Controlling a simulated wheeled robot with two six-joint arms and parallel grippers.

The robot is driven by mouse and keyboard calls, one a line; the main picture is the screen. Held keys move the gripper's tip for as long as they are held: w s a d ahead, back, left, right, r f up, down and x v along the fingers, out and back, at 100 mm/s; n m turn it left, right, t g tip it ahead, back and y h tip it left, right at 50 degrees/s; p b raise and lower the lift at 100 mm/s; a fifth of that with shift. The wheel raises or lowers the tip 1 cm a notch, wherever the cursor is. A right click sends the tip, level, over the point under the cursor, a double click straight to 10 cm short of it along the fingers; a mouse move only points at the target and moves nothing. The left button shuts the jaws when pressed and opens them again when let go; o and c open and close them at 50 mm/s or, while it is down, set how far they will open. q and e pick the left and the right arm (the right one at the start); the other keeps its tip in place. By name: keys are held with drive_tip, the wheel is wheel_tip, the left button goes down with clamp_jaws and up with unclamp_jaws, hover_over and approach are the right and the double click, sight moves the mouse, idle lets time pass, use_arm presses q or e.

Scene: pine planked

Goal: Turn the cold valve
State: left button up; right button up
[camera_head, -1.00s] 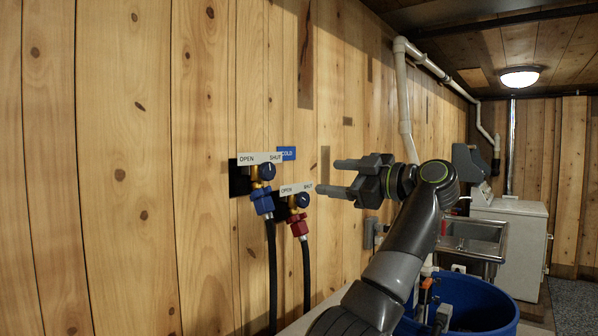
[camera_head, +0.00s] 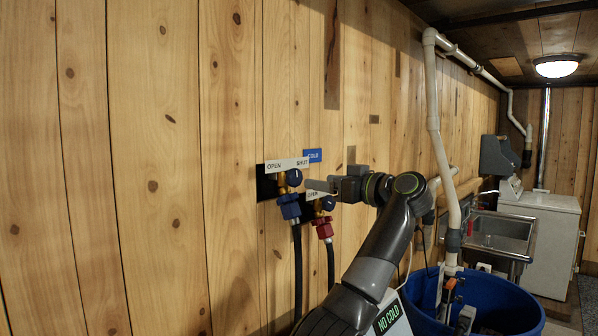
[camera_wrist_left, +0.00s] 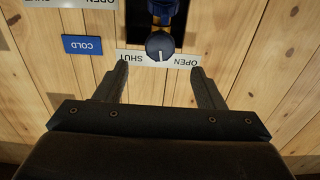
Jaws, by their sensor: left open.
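The cold valve (camera_head: 294,177) is a dark blue round knob on a brass body with a blue fitting, under an OPEN/SHUT plate (camera_head: 287,165) and a blue COLD tag (camera_head: 313,156). My left gripper (camera_head: 311,187) is open just right of it, partly hiding the lower plate. In the left wrist view the picture is upside down. There the knob (camera_wrist_left: 160,45) lies beyond and between the spread fingertips (camera_wrist_left: 159,70), with no contact visible. Its pale mark points toward the plate, between SHUT and OPEN. My right gripper is not in view.
The red-fitted valve (camera_head: 323,228) sits close beside, lower right, partly behind my gripper. Black hoses (camera_head: 298,270) hang below both. Planked wall left is clear.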

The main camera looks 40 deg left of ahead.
sight(297, 178)
use_arm(q)
drive_tip(key=a+p, duration=0.1)
drive_tip(key=a, duration=0.4)
drive_tip(key=a+p, duration=0.1)
drive_tip(key=a, duration=0.1)
drive_tip(key=shift+w+a+r+p, duration=0.1)
drive_tip(key=shift+w+a+p, duration=0.2)
drive_tip(key=shift+a, duration=0.45)
drive_tip(key=c, duration=1)
